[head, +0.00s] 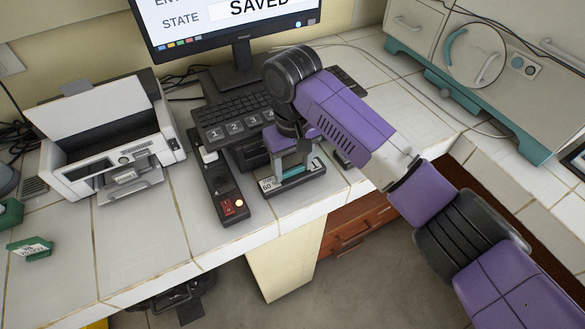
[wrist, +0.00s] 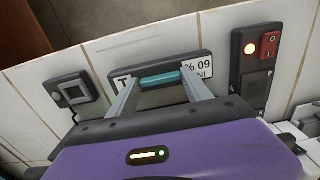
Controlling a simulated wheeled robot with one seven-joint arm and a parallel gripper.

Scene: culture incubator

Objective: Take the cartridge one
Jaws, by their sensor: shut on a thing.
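My gripper (wrist: 161,80) is at the front edge of the white tiled counter, with its two fingers shut on the ends of a teal bar (wrist: 161,77). The bar also shows between the fingers in the head view (head: 294,171). It lies over a dark flat unit with a white printed label (wrist: 199,70), seen in the head view as well (head: 270,186). The fingers and bar hide part of the label. I cannot tell whether the bar and unit are one piece, or whether the unit touches the counter. No number one is readable on it.
Left of my gripper is a black strip with a red switch (head: 234,207) and a lit lamp. Behind are numbered keys (head: 235,127), a keyboard (head: 245,106) and a monitor (head: 230,22). A printer (head: 110,140) and a green labelled block (head: 30,249) are further left.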

